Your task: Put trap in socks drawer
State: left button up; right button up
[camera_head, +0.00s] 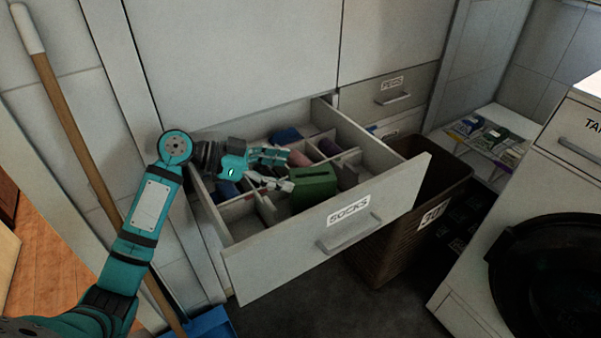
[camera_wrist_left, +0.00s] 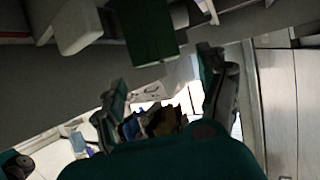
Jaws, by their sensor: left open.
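The socks drawer (camera_head: 290,250), labelled SOCKS, is pulled open and divided into compartments. A green box with a dark slot on top, apparently the trap (camera_head: 314,187), sits in the drawer toward its front. It also shows as a dark green block in the left wrist view (camera_wrist_left: 148,28). My left gripper (camera_head: 287,170) is over the drawer, just left of the green box, with its fingers spread apart and pointing toward it. Nothing is between the fingers. The underside of the green box is hidden. My right gripper is not in view.
Rolled socks (camera_head: 297,157) and blue cloth items lie in other compartments. A brown basket (camera_head: 400,240) stands right of the drawer front. A closed PEGS drawer (camera_head: 392,92) is behind. A broom handle (camera_head: 90,165) leans at left.

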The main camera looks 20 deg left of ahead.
pick_arm(q)
jog(key=v, duration=0.5)
jog(key=shift+s+a+r, duration=0.15)
jog(key=shift+s+a, duration=0.05)
jog(key=shift+a, duration=0.1)
dwell(0.9)
